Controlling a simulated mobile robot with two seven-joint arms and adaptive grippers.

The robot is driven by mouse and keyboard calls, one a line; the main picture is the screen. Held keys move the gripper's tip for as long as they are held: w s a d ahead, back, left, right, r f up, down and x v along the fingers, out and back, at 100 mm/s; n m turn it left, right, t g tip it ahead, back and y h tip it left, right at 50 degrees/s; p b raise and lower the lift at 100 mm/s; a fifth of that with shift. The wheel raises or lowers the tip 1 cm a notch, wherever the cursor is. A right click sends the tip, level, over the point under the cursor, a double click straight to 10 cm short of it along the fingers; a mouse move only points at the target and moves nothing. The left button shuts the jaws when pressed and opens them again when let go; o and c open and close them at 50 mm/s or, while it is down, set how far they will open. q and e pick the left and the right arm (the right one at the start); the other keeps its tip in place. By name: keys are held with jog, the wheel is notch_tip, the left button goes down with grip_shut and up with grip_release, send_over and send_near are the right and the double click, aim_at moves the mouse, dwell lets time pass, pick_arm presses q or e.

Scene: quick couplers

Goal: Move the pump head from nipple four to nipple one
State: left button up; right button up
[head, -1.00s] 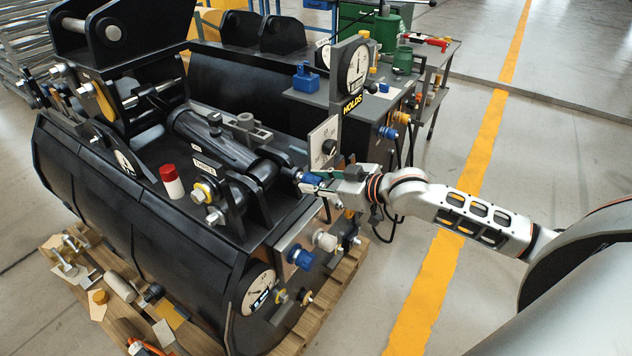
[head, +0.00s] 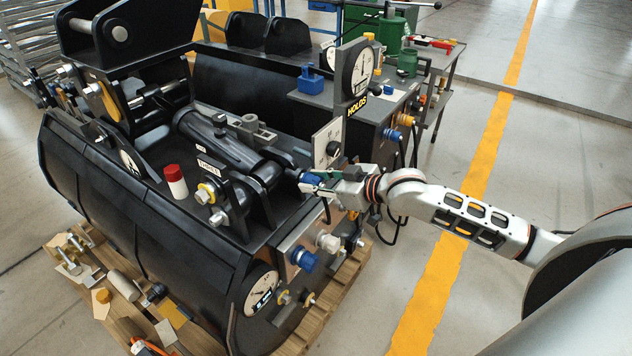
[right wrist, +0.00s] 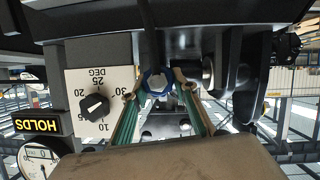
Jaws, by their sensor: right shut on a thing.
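My right gripper (head: 312,181) reaches in from the right beside the black bucket-like machine. It is shut on a blue fitting (head: 307,178), probably the pump head. In the right wrist view the blue ring (right wrist: 158,82) with a pale centre sits between the fingertips of the right gripper (right wrist: 157,92). I cannot tell whether it is seated on a nipple. Lower on the machine's side plate are a blue round fitting (head: 305,260) and a whitish round fitting (head: 328,242). I see no readable nipple numbers. My left gripper is not in view.
A dial plate (head: 326,143) and a gauge (head: 358,68) stand close above the right gripper. A red-and-white cylinder (head: 176,180) stands on the machine. Loose parts lie on the wooden pallet (head: 85,272). The floor to the right is open, with a yellow line (head: 478,165).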

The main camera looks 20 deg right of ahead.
jog(key=shift+w, duration=0.1)
jog(key=o, duration=1)
jog(key=shift+w+a, duration=0.1)
jog(key=v, duration=1.2)
jog(key=shift+r, duration=0.1)
